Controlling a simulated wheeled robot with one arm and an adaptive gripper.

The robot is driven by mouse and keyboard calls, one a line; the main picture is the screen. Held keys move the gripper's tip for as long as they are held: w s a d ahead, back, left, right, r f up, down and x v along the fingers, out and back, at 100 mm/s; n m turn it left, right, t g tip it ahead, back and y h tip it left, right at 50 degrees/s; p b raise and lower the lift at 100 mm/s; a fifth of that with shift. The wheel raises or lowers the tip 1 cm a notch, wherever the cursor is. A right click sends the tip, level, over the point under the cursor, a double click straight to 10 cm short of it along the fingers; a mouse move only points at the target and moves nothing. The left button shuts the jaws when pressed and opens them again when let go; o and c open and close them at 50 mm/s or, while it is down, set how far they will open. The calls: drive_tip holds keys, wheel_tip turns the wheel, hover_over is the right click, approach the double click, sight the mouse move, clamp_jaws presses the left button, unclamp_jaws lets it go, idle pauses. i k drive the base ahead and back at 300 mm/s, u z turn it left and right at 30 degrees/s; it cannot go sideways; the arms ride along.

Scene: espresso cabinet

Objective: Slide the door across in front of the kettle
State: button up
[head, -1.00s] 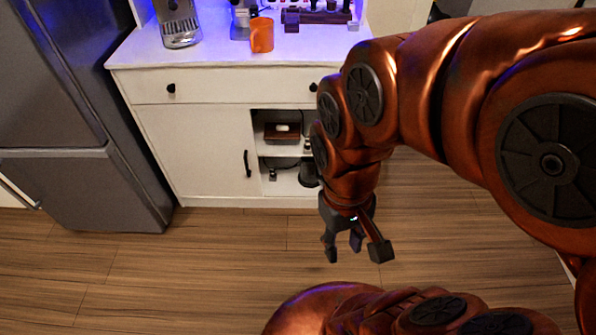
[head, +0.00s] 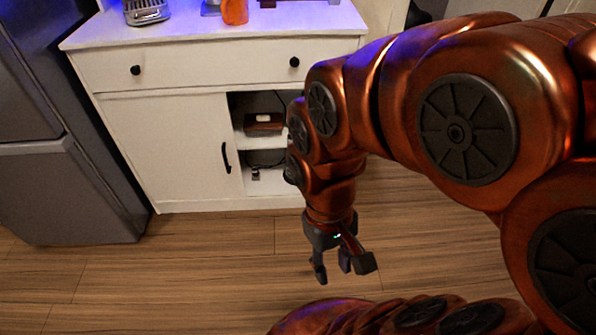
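The white sliding door (head: 165,150) covers the left part of the cabinet front. Its black vertical handle (head: 226,157) is near its right edge. Right of the door the cabinet is open, with an upper and a lower shelf. A dark object, possibly the kettle (head: 289,174), barely shows on the lower shelf, mostly hidden by my arm. My gripper (head: 343,267) is open and empty, pointing down in front of the cabinet, right of and lower in the picture than the handle, apart from the door.
A brown box (head: 263,124) sits on the upper shelf. A drawer with two black knobs (head: 214,66) is above. An orange cup (head: 235,11) and an espresso machine (head: 146,11) stand on the countertop. A grey fridge (head: 60,150) is at left. The wooden floor in front is clear.

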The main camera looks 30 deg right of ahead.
sight(181, 147)
drive_tip(key=u, duration=2.8)
drive_tip(key=k, duration=0.9)
drive_tip(key=z, duration=1.2)
drive_tip(key=i, duration=0.5)
drive_tip(key=u, duration=0.1)
